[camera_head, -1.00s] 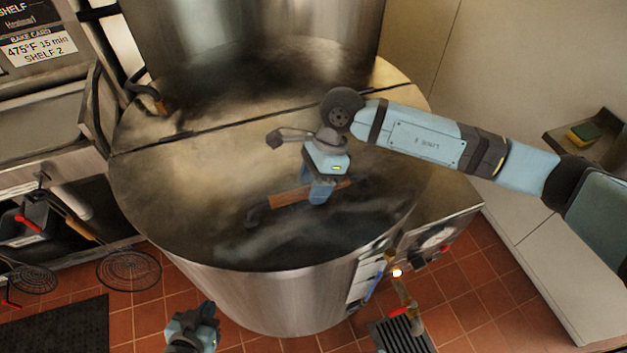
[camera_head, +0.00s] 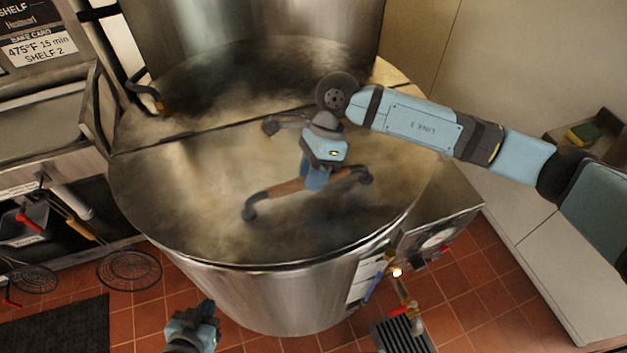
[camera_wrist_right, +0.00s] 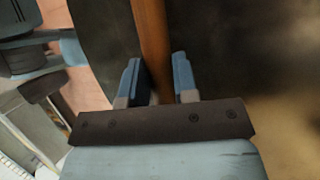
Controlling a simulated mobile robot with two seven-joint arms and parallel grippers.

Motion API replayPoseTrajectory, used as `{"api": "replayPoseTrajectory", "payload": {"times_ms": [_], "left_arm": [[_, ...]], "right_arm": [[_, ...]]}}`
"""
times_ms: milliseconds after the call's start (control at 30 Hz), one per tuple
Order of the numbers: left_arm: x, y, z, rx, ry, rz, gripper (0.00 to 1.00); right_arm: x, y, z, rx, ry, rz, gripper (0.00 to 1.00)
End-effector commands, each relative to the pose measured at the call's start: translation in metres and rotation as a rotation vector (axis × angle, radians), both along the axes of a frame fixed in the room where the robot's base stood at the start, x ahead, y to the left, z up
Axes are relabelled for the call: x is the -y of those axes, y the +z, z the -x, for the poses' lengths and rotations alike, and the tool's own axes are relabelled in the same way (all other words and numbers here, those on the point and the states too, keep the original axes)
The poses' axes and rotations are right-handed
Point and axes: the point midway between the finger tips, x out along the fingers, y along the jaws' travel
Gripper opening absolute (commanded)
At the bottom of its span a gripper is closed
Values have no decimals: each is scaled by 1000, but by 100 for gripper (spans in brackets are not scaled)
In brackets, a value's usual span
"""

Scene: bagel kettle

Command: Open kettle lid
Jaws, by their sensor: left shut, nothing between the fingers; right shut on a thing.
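The kettle (camera_head: 290,300) is a large round steel vessel with a hinged two-part lid. In the right wrist view the brown handle (camera_wrist_right: 152,45) runs up between the two blue fingers (camera_wrist_right: 157,85). My left gripper (camera_head: 205,312) is at the bottom, in front of the kettle and apart from it; its fingertips look closed.
A control box with a dial (camera_head: 437,240) and a gas pipe sit at the kettle's right front. A steel counter (camera_head: 520,200) is at right with a sponge (camera_head: 583,133). Wire skimmers (camera_head: 128,270) hang at left. Tiled floor lies in front.

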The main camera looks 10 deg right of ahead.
Motion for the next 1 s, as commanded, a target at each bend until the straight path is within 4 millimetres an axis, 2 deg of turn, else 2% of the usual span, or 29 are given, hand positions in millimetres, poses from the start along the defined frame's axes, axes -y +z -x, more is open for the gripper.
{"api": "replayPoseTrajectory", "payload": {"times_ms": [33, 200, 500, 700, 1000], "left_arm": [[0, 1, 0, 0, 0, 0, 0], [0, -5, 0, 0, 0, 0, 0], [0, -21, 0, -2, 0, -1, 0], [0, -27, 1, -8, 2, 3, 0], [1, -24, -2, -2, 4, 10, 0]], "right_arm": [[-1, 12, -5, -22, 1, 4, 0], [-3, 45, -18, -24, 0, 3, 0], [-10, 99, -50, -23, -3, 3, 0], [-13, 120, -69, -24, -4, 4, 0], [-15, 131, -81, -27, -7, 5, 0]]}}
